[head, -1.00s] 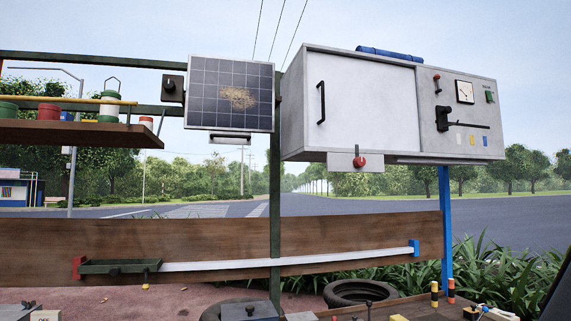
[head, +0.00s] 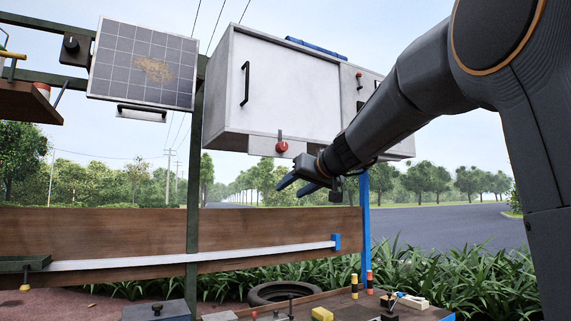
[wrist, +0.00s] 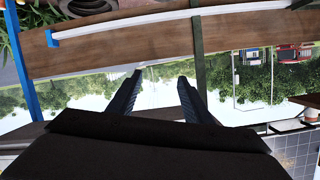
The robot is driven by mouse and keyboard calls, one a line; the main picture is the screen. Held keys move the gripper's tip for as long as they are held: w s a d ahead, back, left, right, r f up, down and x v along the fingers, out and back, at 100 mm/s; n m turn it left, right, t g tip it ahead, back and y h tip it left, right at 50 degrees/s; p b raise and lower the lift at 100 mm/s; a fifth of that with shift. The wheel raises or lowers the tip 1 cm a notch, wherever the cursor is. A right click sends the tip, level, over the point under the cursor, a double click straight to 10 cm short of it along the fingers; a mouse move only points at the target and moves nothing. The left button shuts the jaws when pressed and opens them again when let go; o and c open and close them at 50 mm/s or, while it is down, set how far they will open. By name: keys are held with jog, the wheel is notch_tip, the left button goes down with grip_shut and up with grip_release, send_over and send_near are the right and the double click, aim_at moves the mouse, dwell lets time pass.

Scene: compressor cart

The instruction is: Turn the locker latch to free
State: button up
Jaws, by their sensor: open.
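The grey locker (head: 222,120) with a white door (head: 290,90) and a black handle (head: 245,83) hangs on the frame in the head view. The latch, a red knob (head: 281,147) with a grey lever on a small plate, sits at the locker's lower edge, with the lever upright above the knob. My gripper (head: 289,187) is open and empty, a little below the red knob in the picture and apart from it. Its two fingers also show in the wrist view (wrist: 160,77), with nothing between them. I cannot make out the latch in the wrist view.
A solar panel (head: 143,63) hangs left of the locker, beside a green post (head: 193,200). A control panel right of the door is partly hidden by my arm. A wooden board (head: 110,231) with a white rail runs below. Open air surrounds the gripper.

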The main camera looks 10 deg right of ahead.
aim_at(284, 146)
notch_tip(284, 146, up, 14)
jog(key=d+t+b, duration=0.1)
jog(key=d+t, duration=0.1)
jog(key=t, duration=0.1)
jog(key=shift+n+y, duration=0.4)
jog(key=p+x, duration=0.3)
jog(key=x, duration=0.5)
jog(key=shift+w+r, duration=0.15)
jog(key=c, duration=1.1)
jog(key=shift+o, duration=0.2)
